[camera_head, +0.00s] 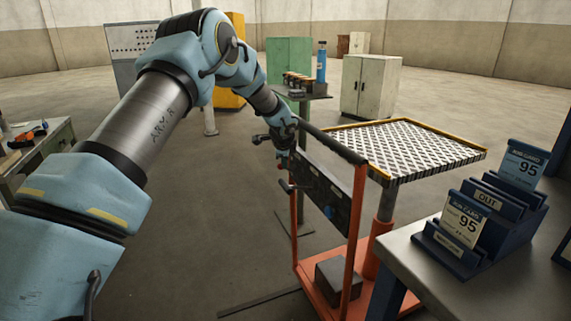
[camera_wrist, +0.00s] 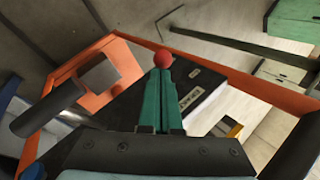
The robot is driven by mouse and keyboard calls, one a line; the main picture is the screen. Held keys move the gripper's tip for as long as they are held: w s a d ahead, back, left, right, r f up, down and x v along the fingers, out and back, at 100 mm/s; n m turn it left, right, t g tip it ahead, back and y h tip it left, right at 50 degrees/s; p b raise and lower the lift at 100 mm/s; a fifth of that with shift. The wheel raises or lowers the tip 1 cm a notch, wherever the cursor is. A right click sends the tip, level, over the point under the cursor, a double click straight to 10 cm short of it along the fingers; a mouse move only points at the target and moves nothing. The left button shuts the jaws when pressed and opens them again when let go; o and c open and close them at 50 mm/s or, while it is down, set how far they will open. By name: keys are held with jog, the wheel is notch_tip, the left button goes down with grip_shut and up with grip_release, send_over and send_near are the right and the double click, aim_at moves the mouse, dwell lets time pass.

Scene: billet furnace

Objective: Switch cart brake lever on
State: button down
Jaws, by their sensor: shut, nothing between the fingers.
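The cart has an orange frame (camera_head: 355,240) and a black side panel (camera_head: 322,190). In the wrist view the panel carries a pale label (camera_wrist: 191,98) that appears to read BRAKE. A red ball knob (camera_wrist: 163,59), seemingly the brake lever's end, shows just beyond my fingertips; its shaft is hidden behind my fingers. My gripper (camera_wrist: 161,76) has green fingers, shut together and empty, pointing at the knob. I cannot tell whether they touch it. In the head view my gripper (camera_head: 284,158) is at the panel's left end, partly hidden by my wrist.
A grey table (camera_head: 470,285) with blue card holders (camera_head: 485,225) stands at right. A workbench (camera_head: 40,150) is at left. Floor left of the cart is clear.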

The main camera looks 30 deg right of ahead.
aim_at(280, 169)
jog(key=shift+a+f+h+b, duration=0.3)
jog(key=shift+f+h+b, duration=0.1)
jog(key=shift+b, duration=0.2)
jog(key=f+h+b, duration=0.1)
jog(key=b, duration=0.1)
jog(key=a+n+h+b, duration=0.1)
jog(key=b, duration=0.1)
jog(key=shift+w+a+f, duration=0.15)
jog(key=shift+f, duration=0.2)
jog(key=f+h+b, duration=0.1)
jog(key=h+b, duration=0.1)
jog(key=a+f+n+h+b, duration=0.1)
jog(key=b, duration=0.2)
jog(key=shift+f+h, duration=0.1)
jog(key=shift+h, duration=0.3)
jog(key=shift+r+p, duration=0.65)
jog(key=shift+r, duration=0.15)
jog(key=shift+r, duration=0.1)
